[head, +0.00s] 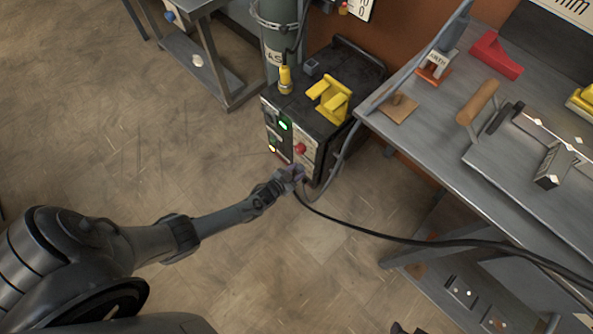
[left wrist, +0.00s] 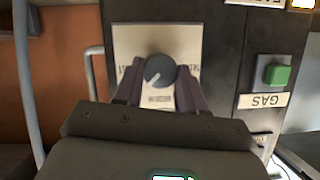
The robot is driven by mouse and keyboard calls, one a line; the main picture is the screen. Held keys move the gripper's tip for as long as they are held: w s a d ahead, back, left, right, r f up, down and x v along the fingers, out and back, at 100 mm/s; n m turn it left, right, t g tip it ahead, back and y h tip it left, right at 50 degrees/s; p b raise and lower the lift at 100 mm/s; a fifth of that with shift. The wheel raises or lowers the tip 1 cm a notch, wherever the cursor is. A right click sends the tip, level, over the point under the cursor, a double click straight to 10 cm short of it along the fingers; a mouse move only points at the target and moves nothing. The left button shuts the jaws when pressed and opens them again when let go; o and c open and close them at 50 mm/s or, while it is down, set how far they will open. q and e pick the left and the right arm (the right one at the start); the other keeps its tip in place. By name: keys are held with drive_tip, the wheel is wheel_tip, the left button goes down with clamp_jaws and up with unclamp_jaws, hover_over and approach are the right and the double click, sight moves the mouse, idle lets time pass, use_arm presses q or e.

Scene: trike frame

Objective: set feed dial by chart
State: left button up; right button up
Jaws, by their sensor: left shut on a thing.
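The black welder box (head: 322,105) stands on the floor beside the bench. Its front panel has a green light, a red knob (head: 299,149) and labels. My left gripper (head: 291,175) is at the lower front of this panel. In the left wrist view, its fingers (left wrist: 158,88) are shut on a round dark dial (left wrist: 160,71) with a pale pointer mark, on a cream plate. The plate's lettering is partly hidden and too small to read. A white board marked "mm" (head: 572,8) is cut off at the top right. My right gripper is not in view.
A green GAS button (left wrist: 275,71) sits beside the dial plate. A grey cylinder (head: 280,40) and yellow bracket (head: 332,99) are at the box. A black cable (head: 400,239) crosses to the workbench (head: 430,130). The floor at left is clear.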

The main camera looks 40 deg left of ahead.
use_arm(q)
drive_tip(key=shift+a+n+h, duration=0.2)
drive_tip(key=shift+n+h, duration=0.7)
drive_tip(key=shift+n, duration=0.3)
drive_tip(key=n+h+b, duration=0.2)
drive_tip(key=n, duration=0.1)
drive_tip(key=shift+a+f, duration=0.1)
drive_tip(key=shift+a, duration=0.05)
drive_tip(key=shift+n, duration=0.3)
drive_tip(key=o, duration=1.1)
drive_tip(key=shift+c, duration=0.2)
drive_tip(key=shift+s, duration=0.1)
